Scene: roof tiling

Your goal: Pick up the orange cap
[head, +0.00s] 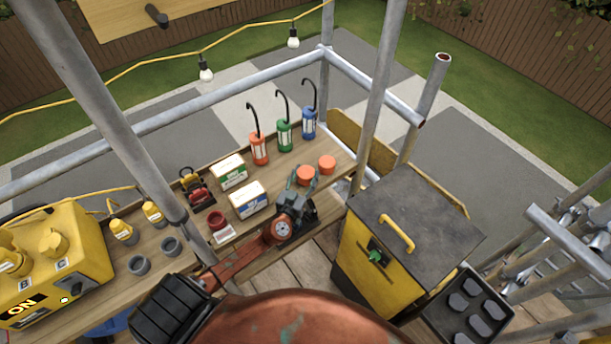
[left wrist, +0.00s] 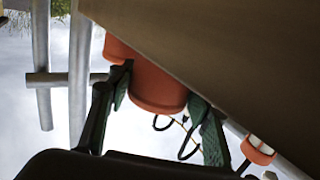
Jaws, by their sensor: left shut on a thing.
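Two round orange caps lie at the right end of the wooden shelf (head: 335,150). My left gripper (head: 303,179) is at the nearer orange cap (head: 306,174), with its jaws shut on it. In the left wrist view this cap (left wrist: 157,90) sits between the two green-padded fingers, close against the board. The other orange cap (head: 327,165) stands just beyond to the right and shows partly behind the held one in the left wrist view (left wrist: 118,50). My right gripper is not in view.
Orange, green (head: 284,135) and blue hooked bottles stand behind the caps. Two small boxes (head: 248,199) and a red cup (head: 217,222) are left of my left gripper. A yellow bin (head: 362,262) with a dark lid stands to the right. Scaffold poles (head: 375,100) surround the shelf.

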